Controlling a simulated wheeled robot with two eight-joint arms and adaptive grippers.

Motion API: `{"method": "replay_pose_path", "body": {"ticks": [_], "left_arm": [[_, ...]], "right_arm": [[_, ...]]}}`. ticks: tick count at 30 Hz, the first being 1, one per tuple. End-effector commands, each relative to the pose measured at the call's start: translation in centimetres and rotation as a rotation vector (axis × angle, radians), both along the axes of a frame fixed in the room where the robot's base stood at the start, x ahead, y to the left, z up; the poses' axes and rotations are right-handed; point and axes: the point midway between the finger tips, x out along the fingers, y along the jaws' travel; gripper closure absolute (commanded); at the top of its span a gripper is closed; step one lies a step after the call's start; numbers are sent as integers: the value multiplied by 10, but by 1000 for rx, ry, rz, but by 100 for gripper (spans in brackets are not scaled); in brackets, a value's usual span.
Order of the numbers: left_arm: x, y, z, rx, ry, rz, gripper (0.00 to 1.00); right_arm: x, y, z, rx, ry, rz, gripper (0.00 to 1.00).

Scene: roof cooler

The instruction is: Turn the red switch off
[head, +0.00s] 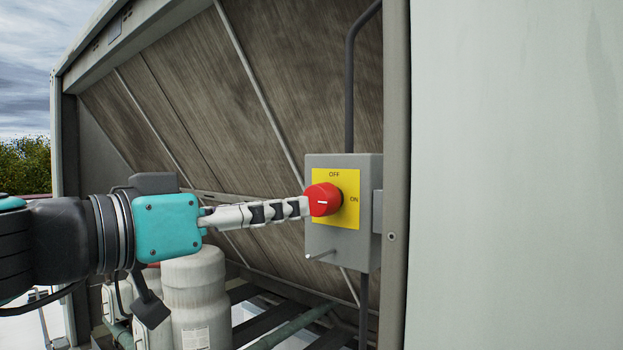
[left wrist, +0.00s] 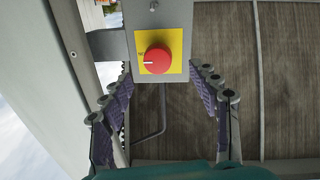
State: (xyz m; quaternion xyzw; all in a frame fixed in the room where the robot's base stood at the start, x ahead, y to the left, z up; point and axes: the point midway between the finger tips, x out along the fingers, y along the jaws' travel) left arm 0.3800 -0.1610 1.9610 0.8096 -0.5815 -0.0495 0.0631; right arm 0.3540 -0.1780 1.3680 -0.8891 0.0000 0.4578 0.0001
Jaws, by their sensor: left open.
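The red switch (head: 323,200) is a round knob on a yellow plate (head: 349,212), fixed to a grey box (head: 342,254). OFF is printed above the knob and ON to its right. The knob's white mark lies level and points to the ON side; the knob also shows in the left wrist view (left wrist: 158,60), where the box appears upside down. My left gripper (head: 303,207) reaches in from the left with its fingertips close by the knob. In the left wrist view its fingers (left wrist: 161,74) are open, one on each side of the knob. I cannot tell whether they touch it.
A grey post (head: 396,120) and a large pale panel (head: 510,170) stand right of the box. A slanted brown panel (head: 220,110) lies behind. A thin pin (head: 320,255) sticks out below the yellow plate. A pale cylinder (head: 195,290) and pipes are below my arm.

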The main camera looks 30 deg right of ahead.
Motion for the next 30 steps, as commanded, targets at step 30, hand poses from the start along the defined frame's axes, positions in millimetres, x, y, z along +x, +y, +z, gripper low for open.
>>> {"method": "replay_pose_path", "body": {"ticks": [30], "left_arm": [[24, -74, 3, -5, -5, -1, 70]], "right_arm": [[0, 0, 17, 0, 0, 0, 60]]}}
